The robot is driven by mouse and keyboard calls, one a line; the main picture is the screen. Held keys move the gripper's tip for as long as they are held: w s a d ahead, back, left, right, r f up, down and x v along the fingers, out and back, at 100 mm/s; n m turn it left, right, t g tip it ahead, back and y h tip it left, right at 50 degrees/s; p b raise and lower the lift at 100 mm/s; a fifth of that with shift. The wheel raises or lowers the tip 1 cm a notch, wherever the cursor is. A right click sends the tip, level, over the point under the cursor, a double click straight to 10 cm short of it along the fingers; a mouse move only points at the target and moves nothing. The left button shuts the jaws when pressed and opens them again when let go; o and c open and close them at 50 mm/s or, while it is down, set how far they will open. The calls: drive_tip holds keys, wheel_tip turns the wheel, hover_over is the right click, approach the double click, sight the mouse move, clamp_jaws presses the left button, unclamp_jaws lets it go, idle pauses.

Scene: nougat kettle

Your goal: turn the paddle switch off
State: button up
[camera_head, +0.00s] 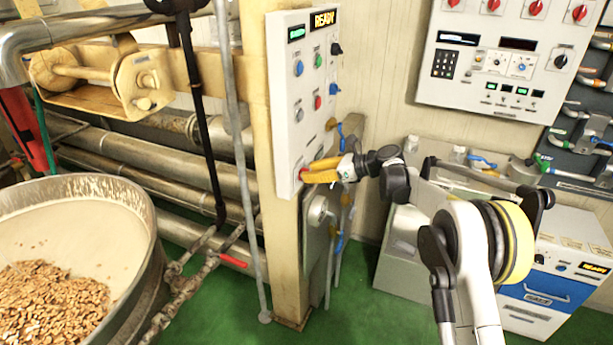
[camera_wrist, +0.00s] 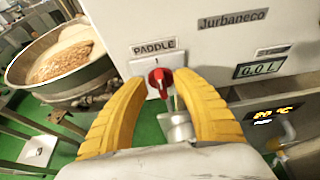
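The paddle switch (camera_wrist: 160,82) is a red rotary knob on a white plate under a "PADDLE" label (camera_wrist: 153,47) in the wrist view. Its handle stands roughly upright, slightly tilted; the position marks are too small to read fully. My gripper (camera_wrist: 161,82) has two yellow fingers, spread apart on either side of the knob, with a small gap showing on each side. In the head view my gripper (camera_head: 305,172) is at the lower end of the white control panel (camera_head: 296,122), and its fingers largely hide the knob.
A large kettle (camera_head: 143,262) with nuts stands at the left. A grey vertical pipe (camera_head: 242,160) runs left of the panel. A second control box (camera_head: 480,85) hangs on the wall at the right. Green floor lies below.

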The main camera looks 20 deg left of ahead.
drive_tip(key=shift+x, duration=0.95)
clamp_jaws()
